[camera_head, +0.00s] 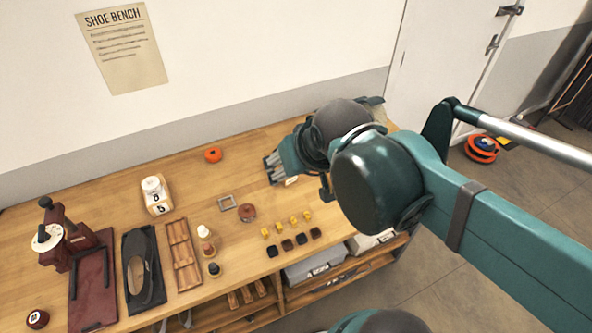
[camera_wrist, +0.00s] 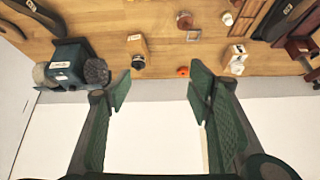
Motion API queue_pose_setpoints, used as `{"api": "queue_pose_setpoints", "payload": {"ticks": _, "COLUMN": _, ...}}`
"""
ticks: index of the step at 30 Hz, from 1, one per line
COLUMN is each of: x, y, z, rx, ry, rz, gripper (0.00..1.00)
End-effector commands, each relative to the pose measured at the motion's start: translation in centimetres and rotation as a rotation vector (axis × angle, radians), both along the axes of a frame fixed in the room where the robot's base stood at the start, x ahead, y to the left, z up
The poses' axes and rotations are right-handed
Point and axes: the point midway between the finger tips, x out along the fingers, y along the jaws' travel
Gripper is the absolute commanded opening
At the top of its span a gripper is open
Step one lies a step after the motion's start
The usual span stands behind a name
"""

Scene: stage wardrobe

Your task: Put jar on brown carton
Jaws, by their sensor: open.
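My gripper (camera_wrist: 160,86) is open and empty, its two green fingers apart over the back of the bench. In the head view my gripper (camera_head: 275,167) is partly hidden by my arm. A tan-brown carton (camera_wrist: 136,45) lies beyond the left fingertip in the wrist view, with a small dark-topped jar (camera_wrist: 138,62) at its wall side; whether it stands on or behind it is unclear. A white-lidded jar (camera_head: 151,184) sits on or against a pale wooden-looking box (camera_head: 160,207) at the back left; it also shows in the wrist view (camera_wrist: 236,69).
A small frame (camera_head: 227,202), round tin (camera_head: 247,212), yellow and dark blocks (camera_head: 287,226), bottles (camera_head: 206,240), brush tray (camera_head: 182,255) and shoe (camera_head: 142,268) occupy the bench.

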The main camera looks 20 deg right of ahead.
Motion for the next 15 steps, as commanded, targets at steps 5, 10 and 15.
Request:
{"api": "queue_pose_setpoints", "payload": {"ticks": 5, "x": -1.12, "y": -0.51, "z": -0.7, "rx": -0.029, "ry": -0.015, "rz": 0.03, "gripper": 0.52}}
{"api": "queue_pose_setpoints", "payload": {"ticks": 10, "x": -1.28, "y": -0.62, "z": -0.8, "rx": -0.036, "ry": -0.019, "rz": 0.037, "gripper": 0.52}}
{"api": "queue_pose_setpoints", "payload": {"ticks": 15, "x": -1.27, "y": -0.61, "z": -0.81, "rx": -0.036, "ry": -0.019, "rz": 0.037, "gripper": 0.52}}
